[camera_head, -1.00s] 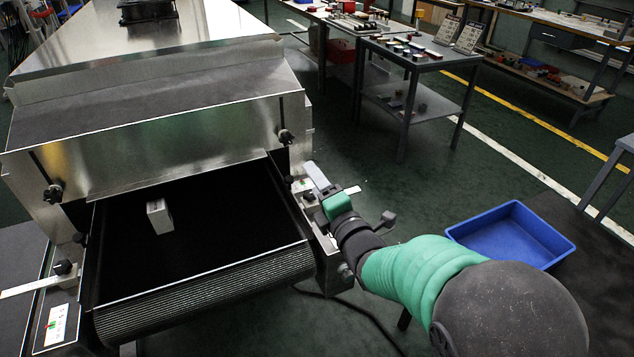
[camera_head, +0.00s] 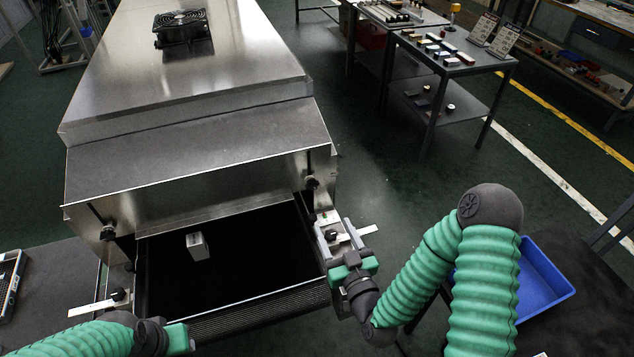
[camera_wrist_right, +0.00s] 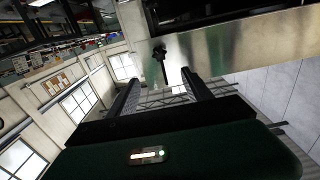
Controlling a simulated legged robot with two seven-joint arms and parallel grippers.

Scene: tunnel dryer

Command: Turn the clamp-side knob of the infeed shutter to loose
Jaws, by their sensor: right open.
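The infeed shutter (camera_head: 215,190) is a shiny metal plate across the dryer mouth. A black knob sits in a slot at each end: the left knob (camera_head: 107,233) and the right knob (camera_head: 312,183). I cannot tell from looks which is the clamp-side one. My right gripper (camera_head: 338,230) is open and empty, below and a little right of the right knob, over the side rail. In the right wrist view a black knob (camera_wrist_right: 159,52) shows beyond and between the open fingers (camera_wrist_right: 160,88), apart from them. My left gripper (camera_head: 180,338) is low at left; its fingers are unclear.
A small pale block (camera_head: 198,246) stands on the black belt (camera_head: 240,258). Side guides with rulers and smaller knobs flank the belt, the right one (camera_head: 358,232) close by my right gripper. A blue bin (camera_head: 540,290) is at right.

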